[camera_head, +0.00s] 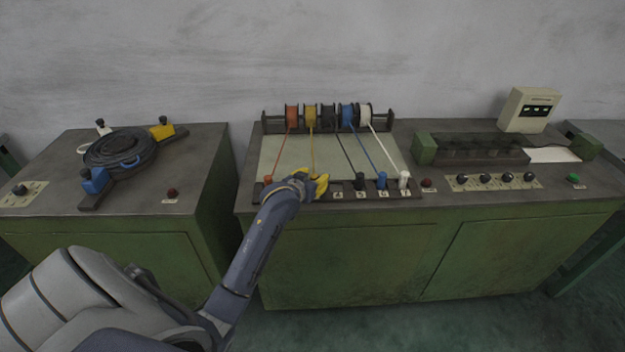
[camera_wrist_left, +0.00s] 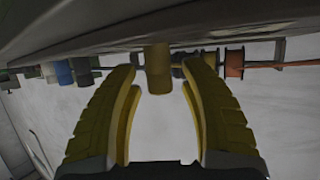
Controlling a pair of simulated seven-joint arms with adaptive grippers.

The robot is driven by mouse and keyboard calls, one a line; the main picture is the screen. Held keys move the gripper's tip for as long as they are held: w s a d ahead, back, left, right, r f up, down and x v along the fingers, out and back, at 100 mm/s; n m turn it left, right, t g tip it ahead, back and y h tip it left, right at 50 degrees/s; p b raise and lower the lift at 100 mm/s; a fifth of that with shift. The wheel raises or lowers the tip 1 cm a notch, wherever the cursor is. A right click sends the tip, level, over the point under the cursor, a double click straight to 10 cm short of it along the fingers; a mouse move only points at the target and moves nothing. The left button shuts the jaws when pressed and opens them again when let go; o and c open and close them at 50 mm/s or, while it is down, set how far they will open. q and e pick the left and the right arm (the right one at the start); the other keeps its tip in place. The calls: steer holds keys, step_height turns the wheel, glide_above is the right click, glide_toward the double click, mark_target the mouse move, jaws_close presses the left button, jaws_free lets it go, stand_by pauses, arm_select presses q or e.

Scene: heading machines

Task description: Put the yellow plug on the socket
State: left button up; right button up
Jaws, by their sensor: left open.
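The yellow plug (camera_wrist_left: 157,68) shows in the left wrist view as a yellow cylinder, upright between the fingers of my left gripper (camera_wrist_left: 158,88), with gaps on both sides. In the head view my left gripper (camera_head: 322,186) is at the front strip of the middle machine and hides the plug. A yellow cable (camera_head: 312,148) runs from its spool down to the gripper. On the left machine, a round black device (camera_head: 121,148) carries a yellow block (camera_head: 162,130), a blue block (camera_head: 95,180) and a white block (camera_head: 102,128). I cannot tell which part is the socket. My right gripper is not in view.
On the front strip stand a red plug (camera_head: 268,180), a black plug (camera_head: 360,180), a blue plug (camera_head: 382,180) and a white plug (camera_head: 404,179). A spool rack (camera_head: 270,124) stands behind. A floor gap separates the left and middle machines. A control box (camera_head: 528,110) stands right.

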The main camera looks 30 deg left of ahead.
arm_select(q)
steer(key=v, duration=1.2)
steer(key=shift+r, duration=0.1)
